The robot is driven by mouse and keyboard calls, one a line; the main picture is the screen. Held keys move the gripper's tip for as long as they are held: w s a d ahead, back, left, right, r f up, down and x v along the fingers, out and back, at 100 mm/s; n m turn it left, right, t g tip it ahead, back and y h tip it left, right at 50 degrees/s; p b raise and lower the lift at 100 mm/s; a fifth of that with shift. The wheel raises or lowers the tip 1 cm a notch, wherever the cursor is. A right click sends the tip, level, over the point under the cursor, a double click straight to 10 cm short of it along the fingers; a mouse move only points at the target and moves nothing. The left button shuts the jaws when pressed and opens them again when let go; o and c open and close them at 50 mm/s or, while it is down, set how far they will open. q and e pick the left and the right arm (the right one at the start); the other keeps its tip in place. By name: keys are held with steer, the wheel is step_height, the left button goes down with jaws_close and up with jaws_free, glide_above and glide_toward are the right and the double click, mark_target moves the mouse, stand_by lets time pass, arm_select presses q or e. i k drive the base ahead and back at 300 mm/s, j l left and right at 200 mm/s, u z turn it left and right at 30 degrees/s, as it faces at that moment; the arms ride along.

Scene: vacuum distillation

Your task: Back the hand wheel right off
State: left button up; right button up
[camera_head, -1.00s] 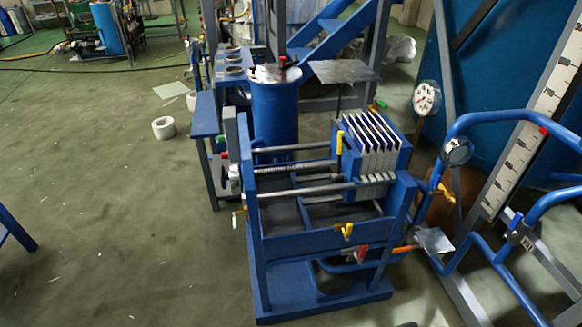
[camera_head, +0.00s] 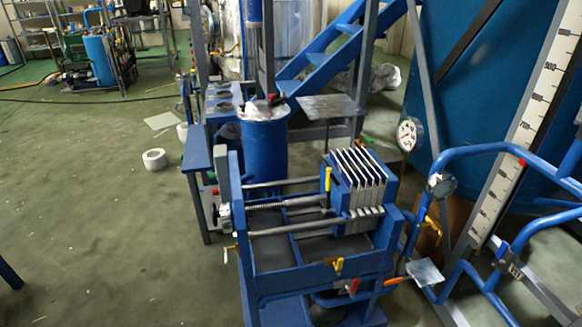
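The blue filter press frame (camera_head: 310,278) stands at the centre. Its pack of pale plates (camera_head: 358,168) sits at the right end. A threaded screw (camera_head: 280,204) runs from the left end post toward the plates. The hand wheel (camera_head: 224,214) appears as a small grey piece at the screw's left end, outside the post; it is small and seen nearly edge-on. Neither of my grippers shows in the head view.
A blue drum (camera_head: 264,145) and a blue bench (camera_head: 197,148) stand behind the press. Blue tube rails (camera_head: 480,152) and a large blue tank (camera_head: 465,75) fill the right. Open floor (camera_head: 110,230) lies to the left, with a white roll (camera_head: 154,159) on it.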

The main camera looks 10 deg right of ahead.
mark_target(214, 215)
steer(key=l+z, duration=0.15)
steer(key=l, duration=0.15)
steer(key=i+l+z, duration=0.2)
steer(key=l, duration=0.15)
steer(key=k+j, duration=0.1)
steer(key=j, duration=1.3)
steer(key=k+j, duration=0.15)
steer(key=j, duration=0.6)
steer(key=i+l, duration=0.15)
steer(key=l, duration=0.25)
steer(key=i+l, duration=0.15)
steer(key=l, duration=0.25)
